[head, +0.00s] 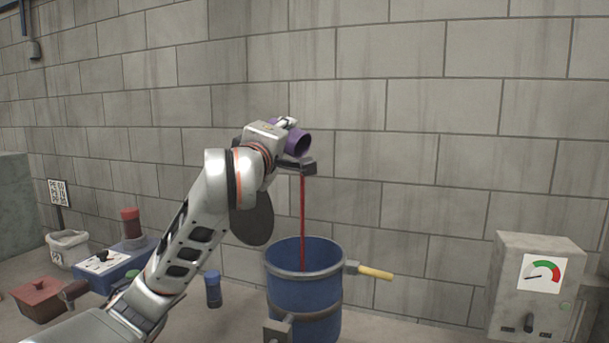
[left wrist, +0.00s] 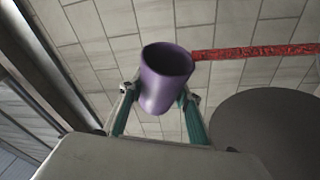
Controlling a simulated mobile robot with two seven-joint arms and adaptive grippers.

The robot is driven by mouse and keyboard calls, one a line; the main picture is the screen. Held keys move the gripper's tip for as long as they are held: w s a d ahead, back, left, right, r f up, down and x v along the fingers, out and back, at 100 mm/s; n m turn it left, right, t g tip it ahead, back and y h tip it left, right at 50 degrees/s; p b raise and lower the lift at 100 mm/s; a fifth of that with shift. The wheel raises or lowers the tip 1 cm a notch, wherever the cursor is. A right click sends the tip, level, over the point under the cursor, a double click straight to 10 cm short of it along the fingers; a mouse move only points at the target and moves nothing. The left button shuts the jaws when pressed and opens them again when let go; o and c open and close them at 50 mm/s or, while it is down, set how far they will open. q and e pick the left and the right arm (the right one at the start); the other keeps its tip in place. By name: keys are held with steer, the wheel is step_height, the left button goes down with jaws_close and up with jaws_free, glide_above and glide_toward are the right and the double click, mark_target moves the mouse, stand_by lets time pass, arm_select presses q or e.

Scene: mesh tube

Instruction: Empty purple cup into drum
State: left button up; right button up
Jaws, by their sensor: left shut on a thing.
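The purple cup (head: 301,144) is in my left gripper (head: 288,126), high above the blue drum (head: 300,307), tipped over with its mouth toward the right. In the left wrist view the purple cup (left wrist: 166,82) sits between the two green-padded fingers of my left gripper (left wrist: 157,96). A thin red strand (head: 303,215) drops straight down from below the cup into the drum's open top. It also shows as a rough red band (left wrist: 255,52) beside the cup's rim in the left wrist view. The drum's contents are hidden. My right gripper is not in view.
A yellow handle (head: 376,273) sticks out right of the drum. A dark disc (head: 252,220) hangs beside my left arm. A blue-capped jar (head: 213,289) stands left of the drum. A gauge box (head: 538,290) stands at the far right, and a white bucket (head: 68,247) at the left.

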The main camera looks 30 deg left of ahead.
arm_select(q)
steer(key=shift+d+r+m, duration=0.15)
steer(key=shift+m, duration=0.35)
steer(key=shift+d+r+m+t, duration=0.1)
steer(key=shift+d+m+t, duration=0.1)
steer(key=shift+m+t, duration=0.15)
steer(key=shift+d+r+m+t+h, duration=0.15)
steer(key=shift+d+m+t+h, duration=0.15)
steer(key=shift+m, duration=0.55)
steer(key=shift+d+r+m+t+h, duration=0.1)
steer(key=shift+d+m+t+h, duration=0.15)
steer(key=shift+m, duration=0.55)
